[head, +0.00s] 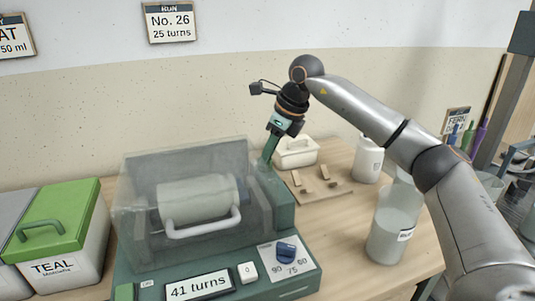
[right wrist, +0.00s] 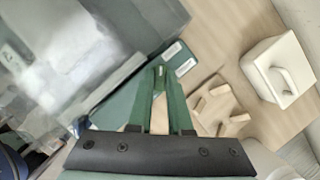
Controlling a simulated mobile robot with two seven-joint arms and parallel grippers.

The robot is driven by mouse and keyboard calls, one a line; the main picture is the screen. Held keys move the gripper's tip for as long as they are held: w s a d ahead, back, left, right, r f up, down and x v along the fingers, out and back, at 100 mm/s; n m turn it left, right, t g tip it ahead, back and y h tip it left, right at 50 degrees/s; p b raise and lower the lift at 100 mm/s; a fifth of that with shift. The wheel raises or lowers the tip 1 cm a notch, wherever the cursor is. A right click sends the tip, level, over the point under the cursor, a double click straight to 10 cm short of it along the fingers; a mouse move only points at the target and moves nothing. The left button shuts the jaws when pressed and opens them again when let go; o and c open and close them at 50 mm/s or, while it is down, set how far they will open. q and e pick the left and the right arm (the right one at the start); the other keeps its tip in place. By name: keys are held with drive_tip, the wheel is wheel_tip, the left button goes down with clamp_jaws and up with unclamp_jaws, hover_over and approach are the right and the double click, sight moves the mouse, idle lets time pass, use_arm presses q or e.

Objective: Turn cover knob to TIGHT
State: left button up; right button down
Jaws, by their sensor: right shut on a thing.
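A green machine (head: 160,280) with a clear cover (head: 150,172) over a pale jar (head: 197,199) stands on the table. My right gripper (head: 268,158) points down at the machine's green housing, just right of the cover. In the right wrist view its green fingers (right wrist: 160,72) come together at the tips on a small part at the housing. That part is mostly hidden by the fingertips. No TIGHT mark or knob pointer can be read. My left gripper is not in view.
A blue knob (head: 286,252) sits on a dial marked 90, 75, 60, beside a "41 turns" display (head: 199,288). Behind are a wooden stand (head: 318,188) and a white box (head: 296,153). Jars (head: 393,232) stand right, and a green-lidded TEAL bucket (head: 60,265) left.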

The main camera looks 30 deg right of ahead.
drive_tip(key=m+h+p, duration=0.1)
drive_tip(key=m, duration=0.1)
drive_tip(key=shift+a+r+m, duration=0.1)
drive_tip(key=shift+m, duration=0.3)
drive_tip(key=m+h+p, duration=0.1)
drive_tip(key=m, duration=0.2)
drive_tip(key=shift+a+t, duration=0.1)
drive_tip(key=shift+t, duration=0.3)
drive_tip(key=shift+m+h+p, duration=0.5)
drive_tip(key=shift+m+h, duration=0.1)
drive_tip(key=shift+m, duration=0.9)
drive_tip(key=c, duration=0.8)
unclamp_jaws()
drive_tip(key=shift+c, duration=0.2)
drive_tip(key=shift+a, duration=0.1)
